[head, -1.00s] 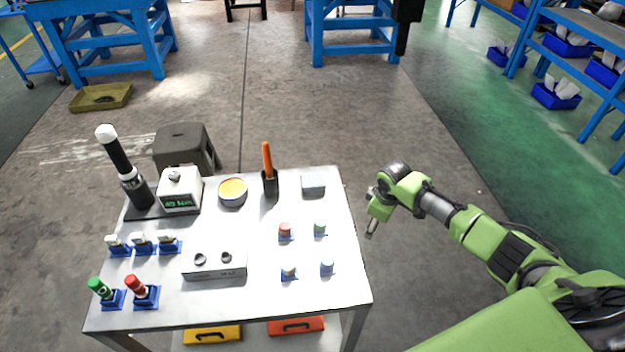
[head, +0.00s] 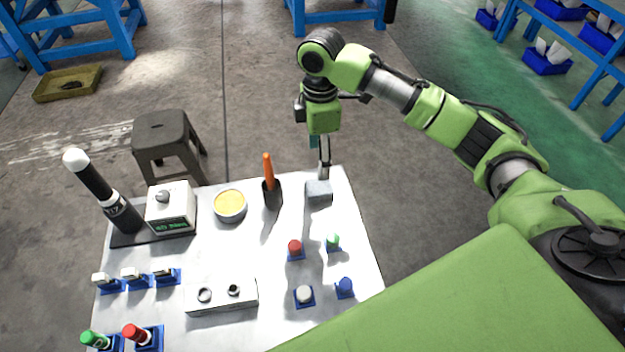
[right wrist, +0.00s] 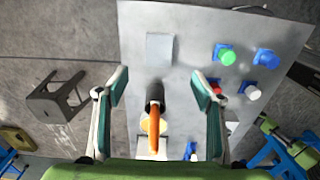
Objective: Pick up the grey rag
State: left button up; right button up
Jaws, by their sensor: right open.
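The grey rag (head: 319,194) is a small folded grey block lying flat near the far right corner of the metal table. In the right wrist view the rag (right wrist: 159,49) shows as a plain grey rectangle, just beyond the fingertips and roughly centred between them. My right gripper (head: 322,162) points down just above and behind the rag in the head view, and one finger partly overlaps its outline. In the right wrist view my right gripper (right wrist: 160,90) has its fingers wide apart with nothing held. My left gripper does not show.
An orange-handled tool in a dark holder (head: 270,190) stands close left of the rag. A yellow-topped round tin (head: 230,206) is further left. Red, green, white and blue capped pieces (head: 295,249) sit nearer me. A dark stool (head: 165,140) stands beyond the table.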

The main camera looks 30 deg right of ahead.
send_over(319, 186)
jog(key=f, duration=0.4)
jog(key=s+f, duration=0.1)
jog(key=f, duration=0.2)
jog(key=shift+a+p, duration=0.1)
jog(key=shift+p, duration=0.25)
jog(key=shift+w+f, duration=0.15)
jog(key=shift+f, duration=0.05)
jog(key=f, duration=0.1)
jog(key=f+p, duration=0.1)
jog(key=f, duration=0.2)
jog(key=shift+w+f, duration=0.1)
jog(key=shift+w, duration=0.2)
jog(key=shift+f, duration=0.5)
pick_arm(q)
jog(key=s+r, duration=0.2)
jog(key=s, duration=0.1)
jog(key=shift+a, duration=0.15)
pick_arm(e)
jog(key=c, duration=1.2)
